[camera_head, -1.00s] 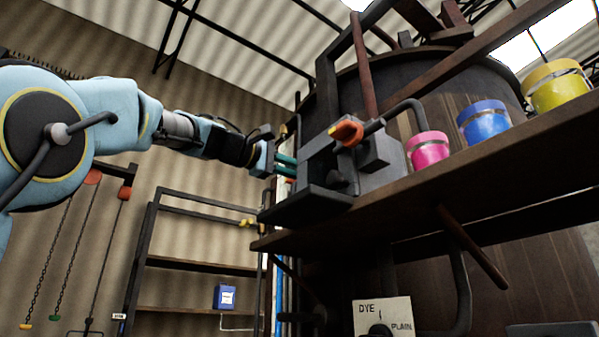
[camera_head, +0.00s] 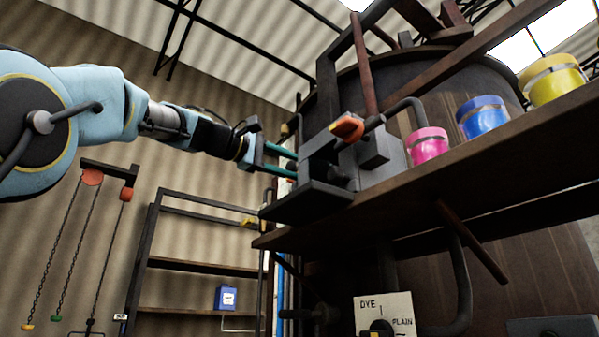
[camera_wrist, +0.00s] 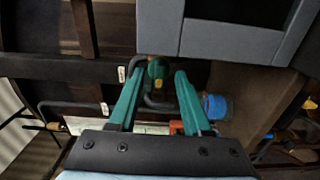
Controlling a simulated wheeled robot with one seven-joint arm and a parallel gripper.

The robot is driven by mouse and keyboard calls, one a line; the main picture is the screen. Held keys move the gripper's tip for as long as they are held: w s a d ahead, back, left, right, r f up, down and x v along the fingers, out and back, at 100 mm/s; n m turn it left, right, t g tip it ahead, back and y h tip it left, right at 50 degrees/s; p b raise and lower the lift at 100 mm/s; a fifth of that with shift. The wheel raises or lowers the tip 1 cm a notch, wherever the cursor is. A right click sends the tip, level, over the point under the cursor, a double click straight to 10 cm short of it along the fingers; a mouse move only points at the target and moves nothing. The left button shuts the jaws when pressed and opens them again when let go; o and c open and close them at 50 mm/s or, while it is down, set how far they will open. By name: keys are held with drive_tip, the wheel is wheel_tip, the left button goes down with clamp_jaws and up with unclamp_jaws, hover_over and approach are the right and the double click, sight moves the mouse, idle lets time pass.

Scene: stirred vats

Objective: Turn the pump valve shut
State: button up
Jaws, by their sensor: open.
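A grey block-shaped pump unit (camera_head: 370,150) sits at the left end of the wooden shelf. An orange-ended lever (camera_head: 347,128) sticks out of it, joined to a dark bent pipe; I cannot tell for sure whether this is the pump valve. My gripper (camera_head: 292,162) comes from the left, its two teal fingers apart and empty, tips close to the unit's left side. I cannot tell if they touch it. In the wrist view the open fingers (camera_wrist: 162,82) show a yellow-and-green part (camera_wrist: 157,72) with a dark hoop between or beyond them.
Pink (camera_head: 428,146), blue (camera_head: 482,118) and yellow (camera_head: 552,80) pots stand on the shelf (camera_head: 480,165) to the right. Behind is a large wooden vat (camera_head: 460,80). Below is a DYE/PLAIN dial panel (camera_head: 384,312). A rack with a blue box (camera_head: 226,298) stands lower left.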

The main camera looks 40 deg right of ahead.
drive_tip(key=a+b, duration=0.1)
drive_tip(key=a, duration=0.6)
drive_tip(key=shift+w+a+b, duration=0.2)
drive_tip(key=shift+a+b, duration=0.1)
